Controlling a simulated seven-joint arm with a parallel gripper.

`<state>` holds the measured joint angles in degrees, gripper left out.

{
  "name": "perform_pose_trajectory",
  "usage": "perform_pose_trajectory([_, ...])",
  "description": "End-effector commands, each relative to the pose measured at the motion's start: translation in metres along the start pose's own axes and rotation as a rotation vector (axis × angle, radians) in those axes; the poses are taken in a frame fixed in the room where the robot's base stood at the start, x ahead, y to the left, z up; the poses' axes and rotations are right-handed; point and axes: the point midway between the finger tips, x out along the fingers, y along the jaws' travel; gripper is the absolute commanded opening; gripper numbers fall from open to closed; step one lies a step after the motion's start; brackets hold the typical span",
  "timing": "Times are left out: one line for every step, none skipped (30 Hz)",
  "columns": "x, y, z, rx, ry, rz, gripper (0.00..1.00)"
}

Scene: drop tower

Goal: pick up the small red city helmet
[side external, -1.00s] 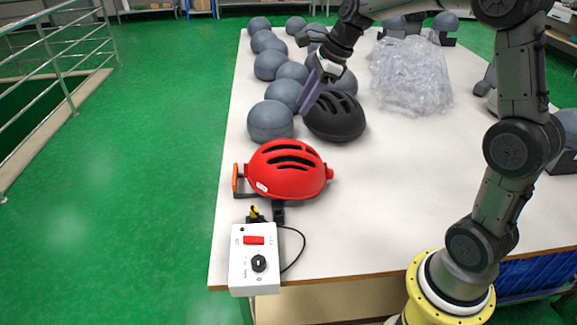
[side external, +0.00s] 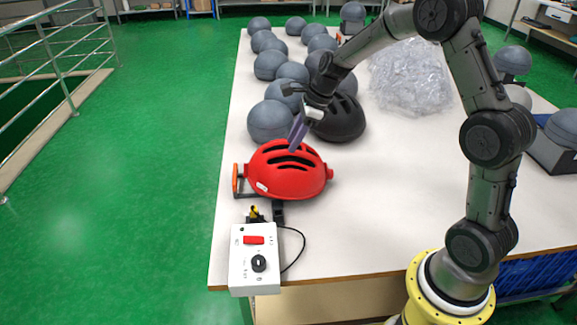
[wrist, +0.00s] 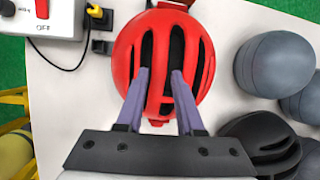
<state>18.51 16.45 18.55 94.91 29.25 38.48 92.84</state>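The red helmet (side external: 286,170) with black vent slots sits near the front left of the white table, behind the control box. In the wrist view the red helmet (wrist: 203,55) fills the upper middle. My gripper (side external: 294,146) hangs just above the helmet's far edge in the side view. I cannot tell whether the fingertips touch the shell.
A black helmet (side external: 340,118) lies just behind the red one. Several grey head forms (side external: 269,122) line the left edge. A control box (side external: 254,272) with a cable stands in front. Clear plastic wrap (side external: 410,75) lies at the back. The table's right middle is clear.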

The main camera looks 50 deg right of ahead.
Motion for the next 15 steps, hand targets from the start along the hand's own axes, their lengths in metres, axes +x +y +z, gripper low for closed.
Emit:
perform_pose_trajectory([0.010, 0.002, 0.000, 0.001, 0.001, 0.004, 0.36])
perform_pose_trajectory([0.014, 0.002, 0.000, 0.001, 0.001, 0.004, 0.36])
perform_pose_trajectory([0.020, 0.002, 0.000, 0.001, 0.002, 0.005, 0.36])
perform_pose_trajectory([0.024, 0.002, 0.000, 0.000, 0.002, 0.004, 0.36])
perform_pose_trajectory([0.027, 0.002, 0.000, 0.000, 0.001, 0.003, 0.36])
perform_pose_trajectory([0.030, 0.002, 0.000, 0.000, 0.000, 0.003, 0.36])
perform_pose_trajectory([0.032, 0.001, 0.001, 0.000, 0.000, 0.003, 0.36])
perform_pose_trajectory([0.034, 0.001, 0.001, 0.000, 0.000, 0.002, 0.36])
perform_pose_trajectory([0.035, 0.001, 0.000, 0.000, 0.000, 0.001, 0.36])
perform_pose_trajectory([0.036, 0.001, 0.000, 0.000, 0.000, 0.001, 0.36])
perform_pose_trajectory([0.036, 0.001, 0.000, 0.000, 0.000, 0.000, 0.36])
perform_pose_trajectory([0.036, 0.001, 0.001, 0.000, 0.000, 0.000, 0.36])
perform_pose_trajectory([0.036, 0.001, 0.001, 0.000, 0.000, 0.000, 0.36])
perform_pose_trajectory([0.035, 0.001, 0.000, 0.000, 0.000, 0.000, 0.36])
perform_pose_trajectory([0.035, 0.001, 0.000, 0.000, 0.000, 0.000, 0.36])
